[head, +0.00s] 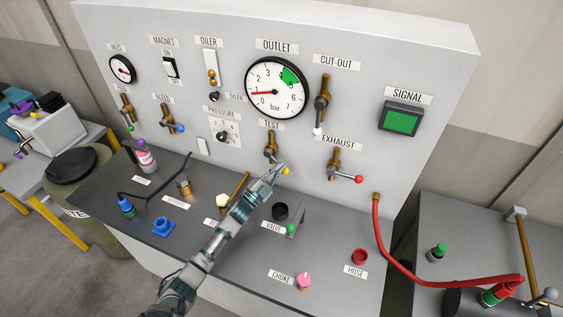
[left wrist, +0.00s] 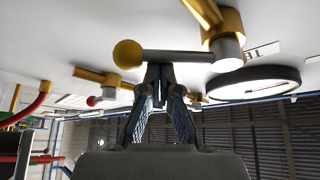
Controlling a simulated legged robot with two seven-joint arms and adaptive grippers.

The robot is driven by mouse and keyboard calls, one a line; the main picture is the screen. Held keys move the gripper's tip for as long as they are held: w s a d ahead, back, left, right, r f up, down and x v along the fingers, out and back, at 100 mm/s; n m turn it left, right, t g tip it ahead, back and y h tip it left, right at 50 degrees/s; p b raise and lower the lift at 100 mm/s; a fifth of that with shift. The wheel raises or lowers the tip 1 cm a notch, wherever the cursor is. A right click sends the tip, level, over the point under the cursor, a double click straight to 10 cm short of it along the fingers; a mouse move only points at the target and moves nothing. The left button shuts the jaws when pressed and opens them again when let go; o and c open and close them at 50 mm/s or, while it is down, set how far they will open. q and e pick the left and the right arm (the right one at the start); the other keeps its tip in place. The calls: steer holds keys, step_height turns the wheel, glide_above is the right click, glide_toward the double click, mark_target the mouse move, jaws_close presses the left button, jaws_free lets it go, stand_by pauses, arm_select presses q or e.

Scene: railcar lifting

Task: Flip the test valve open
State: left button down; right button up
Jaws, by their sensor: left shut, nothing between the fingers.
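The test valve (head: 270,148) is a brass fitting on the upright panel, below the TEST label. Its grey lever carries a yellow ball (head: 286,171) and slants down to the right. In the left wrist view the lever (left wrist: 178,57) with its yellow ball (left wrist: 127,53) lies across, just beyond my fingertips. My left gripper (head: 279,170) is shut and empty, its tips right at the lever near the ball. In the left wrist view the gripper (left wrist: 158,74) appears to meet the lever; I cannot tell whether it touches. My right gripper is not in view.
The exhaust valve (head: 335,165) with a red ball is to the right, and the cut-out valve (head: 322,105) is above it. The outlet gauge (head: 276,88) has its needle low. The signal lamp (head: 401,119) is green. Loose fittings stand on the dark bench (head: 330,235) below.

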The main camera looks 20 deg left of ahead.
arm_select(q)
steer(key=shift+s+a+f+m+g+h+p, duration=0.15)
steer(key=shift+a+f+m+g+p, duration=0.5)
steer(key=shift+m, duration=1)
steer(key=shift+w+a+f+m+g+h+p, duration=0.15)
steer(key=shift+a+m+g+p, duration=0.25)
steer(key=shift+a+m+g, duration=0.95)
steer(key=shift+s+a+f+m+g+h+p, duration=0.15)
steer(key=shift+f+m+g+p, duration=0.4)
steer(key=shift+m, duration=1.45)
steer(key=shift+r, duration=0.1)
